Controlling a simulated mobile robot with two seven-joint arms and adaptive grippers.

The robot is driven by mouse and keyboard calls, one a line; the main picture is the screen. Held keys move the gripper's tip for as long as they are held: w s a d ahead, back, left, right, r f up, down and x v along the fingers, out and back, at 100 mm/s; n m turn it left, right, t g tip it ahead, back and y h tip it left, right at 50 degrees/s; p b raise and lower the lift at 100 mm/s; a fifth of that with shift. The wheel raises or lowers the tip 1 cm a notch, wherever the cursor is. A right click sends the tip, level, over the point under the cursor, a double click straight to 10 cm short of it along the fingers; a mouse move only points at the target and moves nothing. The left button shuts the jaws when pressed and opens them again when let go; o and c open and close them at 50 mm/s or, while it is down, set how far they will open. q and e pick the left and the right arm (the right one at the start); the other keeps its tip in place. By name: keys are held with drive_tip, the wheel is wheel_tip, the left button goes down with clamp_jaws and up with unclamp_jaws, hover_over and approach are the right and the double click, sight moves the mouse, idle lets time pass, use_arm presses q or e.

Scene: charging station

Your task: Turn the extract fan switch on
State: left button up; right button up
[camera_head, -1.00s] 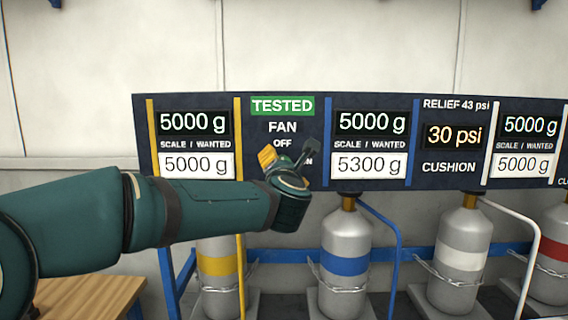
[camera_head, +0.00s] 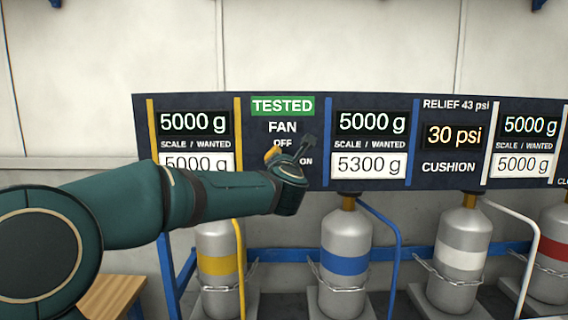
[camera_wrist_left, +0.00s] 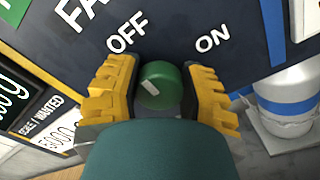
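The fan switch is a round green knob (camera_wrist_left: 161,85) with a short white mark on its face. In the left wrist view it sits on the dark panel below the OFF label (camera_wrist_left: 127,33) and ON label (camera_wrist_left: 212,40). My left gripper (camera_wrist_left: 161,92) has its yellow fingers on either side of the knob, with narrow gaps showing; contact cannot be made out. In the head view my left gripper (camera_head: 290,152) is at the fan part of the panel, below the FAN label (camera_head: 283,127), and hides the knob. My right gripper is not in view.
The dark panel (camera_head: 283,208) carries several scale displays and a cushion display (camera_head: 455,136). Below it stand several grey cylinders, including a blue-banded one (camera_head: 346,265). A blue hose (camera_head: 399,250) hangs right of my gripper. A wooden surface (camera_head: 112,295) is at lower left.

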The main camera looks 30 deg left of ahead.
use_arm(q)
drive_tip(key=shift+m, duration=0.3)
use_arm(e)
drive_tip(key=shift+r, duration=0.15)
use_arm(q)
drive_tip(key=shift+r+m+p, duration=0.1)
drive_tip(key=shift+m+p, duration=0.6)
drive_tip(key=shift+m, duration=0.5)
drive_tip(key=m+p, duration=0.2)
drive_tip(key=m, duration=0.3)
drive_tip(key=shift+d+m, duration=0.1)
drive_tip(key=shift+m, duration=0.2)
drive_tip(key=m+p, duration=0.4)
drive_tip(key=m, duration=0.2)
drive_tip(key=shift+f+m+p, duration=0.15)
drive_tip(key=shift+m+p, duration=0.25)
drive_tip(key=shift+m, duration=0.45)
drive_tip(key=shift+f+m+p, duration=0.15)
drive_tip(key=shift+m+p, duration=0.25)
drive_tip(key=shift+m, duration=0.45)
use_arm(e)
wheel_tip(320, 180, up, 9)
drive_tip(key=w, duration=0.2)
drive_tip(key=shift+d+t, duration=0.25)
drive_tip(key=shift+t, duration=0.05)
use_arm(q)
drive_tip(key=o, duration=1.2)
drive_tip(key=shift+f, duration=0.1)
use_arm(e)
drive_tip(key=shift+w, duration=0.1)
